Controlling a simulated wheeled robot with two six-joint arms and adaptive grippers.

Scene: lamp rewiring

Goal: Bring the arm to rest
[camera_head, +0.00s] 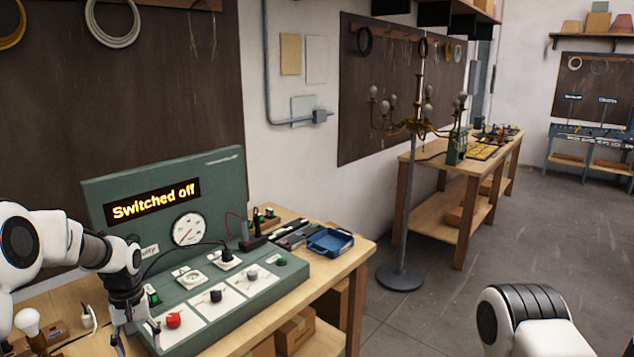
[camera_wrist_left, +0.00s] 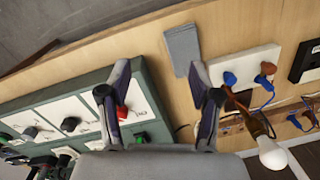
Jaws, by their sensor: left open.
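My left gripper (camera_head: 136,340) is at the front left end of the green test panel (camera_head: 228,165), low over its edge, with its fingers pointing down. It is open and empty in the left wrist view (camera_wrist_left: 158,95), with bare wooden bench between the fingers. A red knob (camera_head: 173,320) on the panel is just right of the gripper in the head view. It shows partly behind one finger in the wrist view (camera_wrist_left: 122,112). The panel's display (camera_head: 154,199) reads "Switched off". My right gripper is out of view; only part of my right arm shows at lower right.
A light bulb (camera_head: 27,322) lies left of the gripper. In the wrist view, a bulb (camera_wrist_left: 272,154) and a white block with wires (camera_wrist_left: 245,67) are close right. A blue tray (camera_head: 330,242) is on the bench. A chandelier (camera_head: 419,110) stands on the floor beyond.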

